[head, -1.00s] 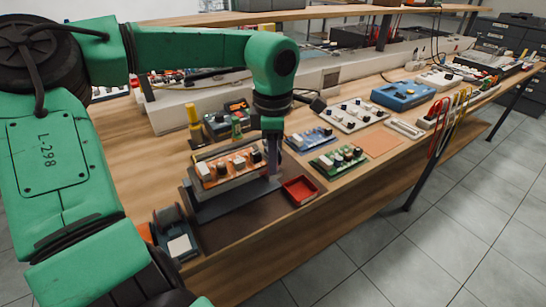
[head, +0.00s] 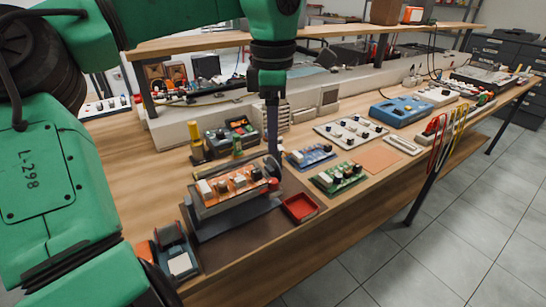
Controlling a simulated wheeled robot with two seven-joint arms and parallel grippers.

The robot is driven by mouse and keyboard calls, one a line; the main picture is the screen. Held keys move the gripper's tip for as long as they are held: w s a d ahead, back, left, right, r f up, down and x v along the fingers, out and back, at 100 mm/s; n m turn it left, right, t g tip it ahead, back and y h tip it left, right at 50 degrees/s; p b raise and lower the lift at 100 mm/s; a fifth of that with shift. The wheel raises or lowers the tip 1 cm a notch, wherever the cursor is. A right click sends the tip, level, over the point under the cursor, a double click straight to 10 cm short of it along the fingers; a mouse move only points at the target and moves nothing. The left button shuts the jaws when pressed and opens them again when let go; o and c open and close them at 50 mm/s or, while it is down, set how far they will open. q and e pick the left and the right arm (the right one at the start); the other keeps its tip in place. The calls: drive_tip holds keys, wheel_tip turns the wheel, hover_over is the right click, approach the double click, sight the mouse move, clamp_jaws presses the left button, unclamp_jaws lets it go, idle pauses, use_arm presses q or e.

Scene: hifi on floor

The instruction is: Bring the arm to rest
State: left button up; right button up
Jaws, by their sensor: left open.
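My left arm, green with black joints, reaches in from the left. My left gripper (head: 273,150) points down just behind the right end of an orange circuit board with knobs (head: 237,183). That board rests on a grey stand on a dark mat (head: 245,240). The gripper's dark fingers are seen nearly edge-on, with nothing visible held between them. My right gripper is not in view.
A small red tray (head: 300,208) sits right of the stand. Green (head: 338,178) and blue (head: 311,156) boards lie beyond it. A yellow-handled tool (head: 196,143) stands at left. A shelf (head: 330,31) crosses above the bench's back.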

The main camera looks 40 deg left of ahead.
use_arm(q)
drive_tip(key=shift+r, duration=1.5)
